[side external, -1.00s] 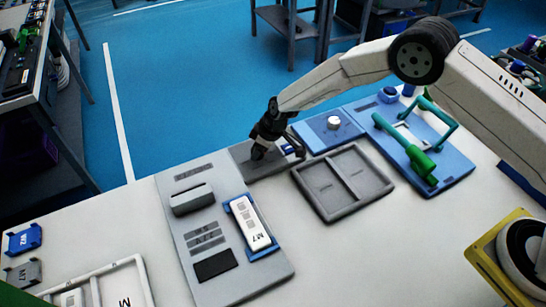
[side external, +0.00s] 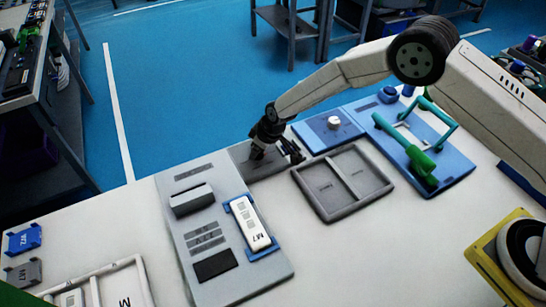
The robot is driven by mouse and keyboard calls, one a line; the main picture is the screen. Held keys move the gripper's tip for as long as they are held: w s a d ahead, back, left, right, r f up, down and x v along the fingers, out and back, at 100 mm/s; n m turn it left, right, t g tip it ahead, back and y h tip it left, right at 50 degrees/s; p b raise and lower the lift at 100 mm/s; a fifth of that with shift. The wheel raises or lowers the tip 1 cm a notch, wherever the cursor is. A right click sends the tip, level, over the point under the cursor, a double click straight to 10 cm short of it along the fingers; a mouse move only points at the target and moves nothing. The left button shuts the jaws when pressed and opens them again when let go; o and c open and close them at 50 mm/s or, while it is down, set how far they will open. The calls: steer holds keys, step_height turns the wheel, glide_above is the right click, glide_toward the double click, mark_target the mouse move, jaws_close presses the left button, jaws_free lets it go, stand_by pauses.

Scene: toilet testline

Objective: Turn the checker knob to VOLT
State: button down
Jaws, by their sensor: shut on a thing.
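My gripper (side external: 269,154) points down at the dark grey checker plate (side external: 262,170), between the large light grey panel and the blue panel. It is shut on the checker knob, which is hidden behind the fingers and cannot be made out. The VOLT mark and the knob's pointing direction cannot be read from here.
A blue panel (side external: 314,139) with a white round knob (side external: 334,122) lies just right. A grey two-part tray (side external: 327,207) is in front. The light grey panel (side external: 222,285) holds a white M7 device (side external: 250,222). A green-handled fixture (side external: 420,165) stands further right.

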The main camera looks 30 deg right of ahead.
mark_target(261, 164)
steer(key=shift+a+m+t+h, duration=0.15)
steer(key=shift+m+h, duration=0.3)
steer(key=shift+m, duration=0.6)
steer(key=shift+d+m+t+h, duration=0.1)
steer(key=shift+m+t+h, duration=0.25)
steer(key=shift+m, duration=0.7)
steer(key=shift+a+m+h, duration=0.1)
steer(key=shift+m+h, duration=0.6)
steer(key=shift+m, duration=1.5)
steer(key=shift+c, duration=0.7)
jaws_free()
steer(key=v, duration=0.7)
steer(key=shift+r, duration=0.4)
